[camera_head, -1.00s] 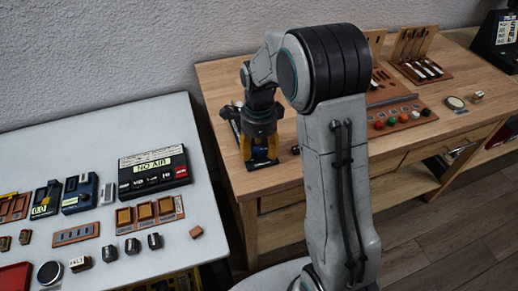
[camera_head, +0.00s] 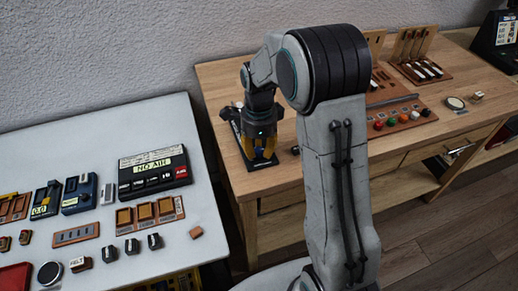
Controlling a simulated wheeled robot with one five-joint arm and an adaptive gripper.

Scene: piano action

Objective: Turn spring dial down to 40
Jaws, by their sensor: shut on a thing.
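My gripper (camera_head: 263,158), with yellow fingers, points down at the near left end of the wooden table. It is over a small device with a dark base (camera_head: 239,151) and is shut on a part of it, which I take to be the spring dial. The fingers and wrist hide that part, so I cannot read its setting or any number.
My arm hides the middle of the wooden table (camera_head: 222,86). A small dark knob lies just right of my gripper. A panel with coloured buttons (camera_head: 405,117) is farther right. The white table (camera_head: 95,130) at left holds a "NO AIR" box (camera_head: 155,172) and several small parts.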

